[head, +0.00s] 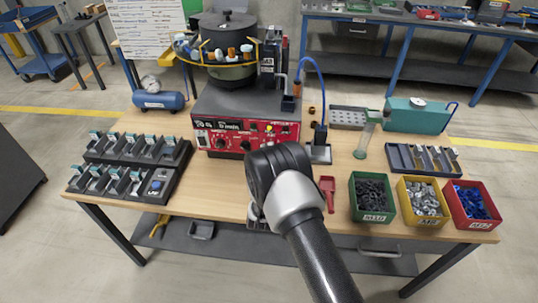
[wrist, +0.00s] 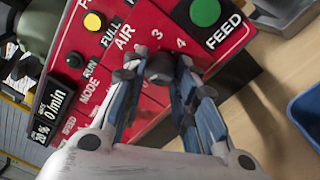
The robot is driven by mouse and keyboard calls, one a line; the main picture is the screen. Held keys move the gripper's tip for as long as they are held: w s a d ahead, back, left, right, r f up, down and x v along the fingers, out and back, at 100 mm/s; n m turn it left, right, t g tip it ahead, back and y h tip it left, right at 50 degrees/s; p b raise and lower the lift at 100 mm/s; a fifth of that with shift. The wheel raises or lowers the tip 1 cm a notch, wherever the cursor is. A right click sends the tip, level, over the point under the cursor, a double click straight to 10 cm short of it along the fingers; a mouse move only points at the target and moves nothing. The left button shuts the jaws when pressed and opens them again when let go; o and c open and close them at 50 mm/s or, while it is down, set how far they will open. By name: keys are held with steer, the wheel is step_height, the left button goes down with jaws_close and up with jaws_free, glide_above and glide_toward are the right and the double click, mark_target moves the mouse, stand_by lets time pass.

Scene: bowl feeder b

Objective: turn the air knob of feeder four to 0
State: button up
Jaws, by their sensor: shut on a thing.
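The feeder's red control panel (wrist: 112,62) fills the upper part of the wrist view, tilted. The black air knob (wrist: 160,66) sits below the word AIR, with a 3 and a 4 printed beside it. My gripper (wrist: 158,74) has its two fingers closed on the knob from both sides. The fingers hide part of the dial, so the knob's pointer cannot be read. The small display (wrist: 47,104) shows 20 % and 0 l/min.
On the panel are a green FEED button (wrist: 205,12) and a yellow button (wrist: 92,21). Green (head: 372,220), yellow (head: 403,217) and red (head: 461,223) bins stand at the table's right. A blue air tank (head: 158,101) and a dark rack (head: 178,165) are at the left.

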steer(key=shift+n, duration=1.9)
steer(key=o, duration=1)
steer(key=shift+o, duration=0.2)
steer(key=s, duration=1.2)
steer(key=shift+f, duration=0.2)
